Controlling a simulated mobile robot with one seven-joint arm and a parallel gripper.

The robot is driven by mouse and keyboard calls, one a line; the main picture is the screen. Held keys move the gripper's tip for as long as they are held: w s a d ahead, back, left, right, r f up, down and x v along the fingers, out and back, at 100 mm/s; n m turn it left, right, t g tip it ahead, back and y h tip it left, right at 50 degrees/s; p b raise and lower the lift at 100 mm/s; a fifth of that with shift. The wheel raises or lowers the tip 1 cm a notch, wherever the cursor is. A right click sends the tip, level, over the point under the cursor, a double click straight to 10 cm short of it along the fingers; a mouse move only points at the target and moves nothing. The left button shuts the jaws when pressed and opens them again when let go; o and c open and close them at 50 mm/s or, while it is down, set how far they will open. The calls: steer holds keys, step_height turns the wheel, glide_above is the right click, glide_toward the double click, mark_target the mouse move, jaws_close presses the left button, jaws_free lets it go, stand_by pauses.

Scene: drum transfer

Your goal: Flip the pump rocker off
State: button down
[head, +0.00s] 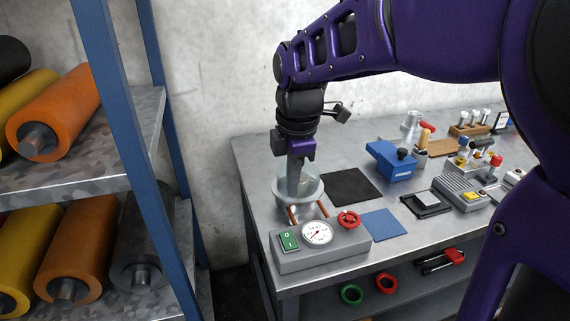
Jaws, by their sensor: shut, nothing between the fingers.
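The green pump rocker (289,240), with white marks on its face, sits on the left of a grey pump box (345,250) at the near left of the bench. Which way the rocker is tipped is too small to tell. A round pressure gauge (317,232) is right of it on the same box. My gripper (294,188) points down above and behind the box, its fingers shut and overlapping a round glassy bowl (314,193) in the picture. The fingers are apart from the rocker. I cannot tell if the tips are inside the bowl.
Copper pipes (294,214) and a red handwheel (349,219) stand behind the box. A black mat (352,187), a blue mat (382,224) and a blue clamp-like block (390,161) lie to the right. A shelf rack with rolls (62,107) stands at the left.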

mark_target(288, 234)
steer(key=f, duration=0.4)
steer(key=w+f+b, duration=0.1)
steer(key=f, duration=0.4)
steer(key=w+f+b, duration=0.1)
steer(key=f, duration=0.4)
steer(key=shift+a, duration=0.25)
steer(key=shift+r, duration=0.1)
